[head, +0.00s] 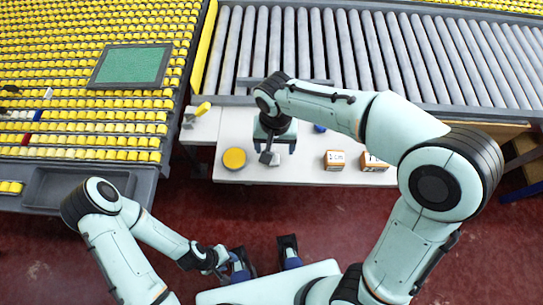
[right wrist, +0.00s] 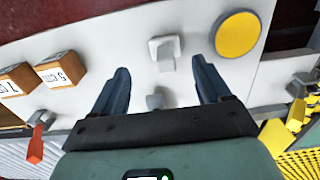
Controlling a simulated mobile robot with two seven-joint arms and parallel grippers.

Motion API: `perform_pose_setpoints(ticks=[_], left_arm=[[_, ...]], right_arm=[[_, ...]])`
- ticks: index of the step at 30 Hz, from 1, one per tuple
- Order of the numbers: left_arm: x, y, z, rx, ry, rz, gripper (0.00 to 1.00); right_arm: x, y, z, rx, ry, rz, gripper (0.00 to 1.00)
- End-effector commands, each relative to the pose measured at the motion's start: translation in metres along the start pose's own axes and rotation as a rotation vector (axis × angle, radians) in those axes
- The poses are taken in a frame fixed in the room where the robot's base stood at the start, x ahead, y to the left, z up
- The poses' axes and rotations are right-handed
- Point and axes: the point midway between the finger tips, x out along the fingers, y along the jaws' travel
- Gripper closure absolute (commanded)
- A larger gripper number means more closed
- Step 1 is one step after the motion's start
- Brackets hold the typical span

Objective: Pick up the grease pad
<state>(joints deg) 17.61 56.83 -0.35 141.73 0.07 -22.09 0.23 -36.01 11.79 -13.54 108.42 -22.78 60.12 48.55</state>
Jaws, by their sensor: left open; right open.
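A round yellow pad in a grey rim, which looks like the grease pad (head: 234,158), lies flat on the white table (head: 225,128). It also shows at the top right of the right wrist view (right wrist: 238,34). My right gripper (right wrist: 162,85) is open above the table, with the pad outside its fingers, apart from them. In the head view its fingers are partly hidden by my own wrist. My left gripper (head: 265,256) is open and empty above the red floor, in front of the table.
A small pale block with a raised grip (right wrist: 165,50) and a grey piece (right wrist: 154,101) are near my right fingers. Two orange labelled boxes (head: 335,160) stand to the right. A roller conveyor (head: 225,50) lies behind; a yellow-studded bed with a green panel (head: 131,66) is left.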

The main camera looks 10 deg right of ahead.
Motion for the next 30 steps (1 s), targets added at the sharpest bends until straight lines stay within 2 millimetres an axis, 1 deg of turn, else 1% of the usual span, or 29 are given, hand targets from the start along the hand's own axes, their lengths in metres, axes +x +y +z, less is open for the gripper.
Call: perform_pose_setpoints(ticks=[5, 9, 12, 15, 21, 22, 23, 24, 26, 27, 28, 30], left_arm=[[0.002, -0.001, 0.0, 0.0, 0.0, 0.0, 0.57], [0.005, -0.002, 0.0, 0.0, -0.001, 0.0, 0.57], [0.007, -0.002, 0.0, 0.0, -0.001, -0.001, 0.57], [0.007, -0.003, 0.0, 0.0, -0.001, -0.001, 0.57], [0.007, -0.002, 0.0, 0.0, -0.001, -0.001, 0.57], [0.007, -0.002, 0.0, 0.0, -0.001, -0.001, 0.57], [0.007, -0.002, 0.0, 0.0, -0.001, -0.001, 0.57], [0.007, -0.002, 0.0, 0.0, -0.001, -0.001, 0.57], [0.007, -0.002, 0.0, 0.0, -0.001, -0.001, 0.57], [0.007, -0.002, 0.0, 0.0, -0.001, -0.001, 0.57], [0.007, -0.002, 0.0, 0.0, -0.001, -0.001, 0.57], [0.007, -0.002, 0.0, 0.0, -0.001, -0.001, 0.57]], right_arm=[[0.015, -0.003, 0.001, -0.002, -0.003, 0.003, 0.23], [0.037, -0.008, 0.002, -0.003, -0.003, 0.003, 0.23], [0.05, -0.007, 0.002, -0.001, -0.003, 0.003, 0.23], [0.055, -0.007, 0.001, -0.001, 0.0, 0.0, 0.23], [0.055, -0.007, 0.001, -0.001, 0.0, 0.0, 0.23], [0.055, -0.007, 0.001, -0.001, 0.0, 0.0, 0.27], [0.055, -0.007, 0.001, -0.001, 0.0, 0.0, 0.36], [0.055, -0.008, 0.001, -0.001, 0.0, -0.001, 0.49], [0.055, -0.008, 0.001, -0.001, 0.0, -0.001, 0.69], [0.055, -0.008, 0.001, -0.001, 0.0, -0.001, 0.82], [0.055, -0.008, 0.001, -0.001, 0.0, -0.001, 0.84], [0.055, -0.008, 0.001, -0.001, 0.0, -0.001, 0.85]])
